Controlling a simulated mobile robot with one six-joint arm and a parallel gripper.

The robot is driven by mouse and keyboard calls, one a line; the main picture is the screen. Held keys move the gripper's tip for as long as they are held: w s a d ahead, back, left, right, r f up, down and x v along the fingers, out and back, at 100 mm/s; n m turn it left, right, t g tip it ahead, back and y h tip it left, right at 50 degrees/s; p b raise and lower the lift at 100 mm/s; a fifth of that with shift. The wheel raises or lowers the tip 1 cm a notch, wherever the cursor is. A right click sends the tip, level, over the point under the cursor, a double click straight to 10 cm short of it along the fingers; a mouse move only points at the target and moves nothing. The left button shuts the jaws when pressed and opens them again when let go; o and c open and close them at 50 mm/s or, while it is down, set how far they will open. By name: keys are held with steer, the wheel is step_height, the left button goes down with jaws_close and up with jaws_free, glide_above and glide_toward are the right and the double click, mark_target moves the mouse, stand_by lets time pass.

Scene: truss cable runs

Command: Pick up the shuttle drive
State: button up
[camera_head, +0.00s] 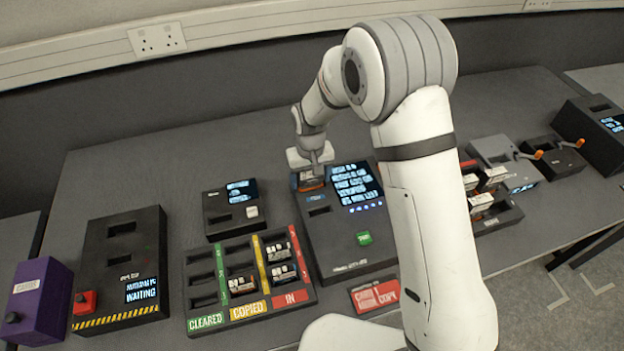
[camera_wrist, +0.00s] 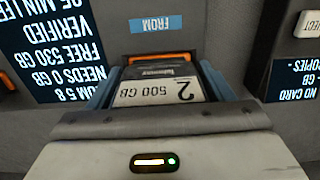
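A drive (camera_wrist: 158,92) with a white label reading "2" and "500 GB" shows in the wrist view, at an orange-edged slot beside a blue "FROM" tag. I cannot tell whether it is seated or slightly lifted. In the head view its orange end (camera_head: 312,184) shows at the upper left of the black console (camera_head: 345,258). My gripper (camera_wrist: 162,88) has its blue fingers on either side of the drive, close to its edges; it also shows from above in the head view (camera_head: 311,166). Whether the fingers press on the drive is unclear.
The console's second slot (camera_head: 318,211) looks empty. A rack (camera_head: 213,320) marked CLEARED, COPIED and IN holds several drives. Also on the table are a small reader (camera_head: 228,222), a hazard-striped machine (camera_head: 120,265), a purple box (camera_head: 38,300) and a red plate (camera_head: 374,297). Free table lies behind.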

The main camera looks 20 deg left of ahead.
steer(key=c, duration=0.9)
steer(key=shift+r, duration=0.1)
